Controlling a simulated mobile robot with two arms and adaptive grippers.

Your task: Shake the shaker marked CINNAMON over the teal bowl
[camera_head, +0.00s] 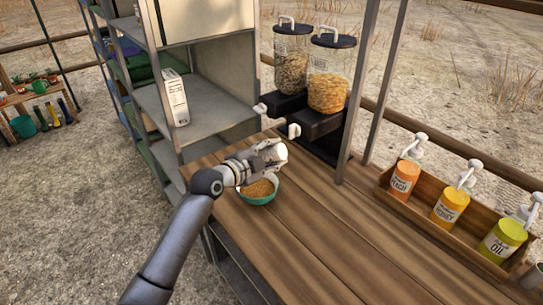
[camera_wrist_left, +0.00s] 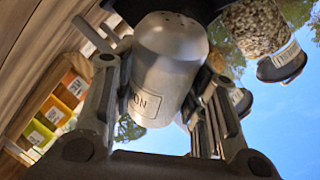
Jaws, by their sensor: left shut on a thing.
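My left gripper (camera_head: 268,160) is shut on a pale metal shaker (camera_head: 279,152) and holds it tilted over the teal bowl (camera_head: 258,202). The bowl stands on the wooden table and has brown-orange contents; the gripper and shaker hide part of its far rim. In the left wrist view the shaker (camera_wrist_left: 167,65) sits between both fingers, with its holed top at the upper edge. Its label shows only the letters "ON"; the rest is hidden. My right gripper is out of view.
Two grain dispensers (camera_head: 329,80) stand behind the bowl. A wooden rack (camera_head: 430,222) with several pump bottles is at the right. A white carton (camera_head: 174,98) stands on the metal shelf at left. The front table planks (camera_head: 330,250) are clear.

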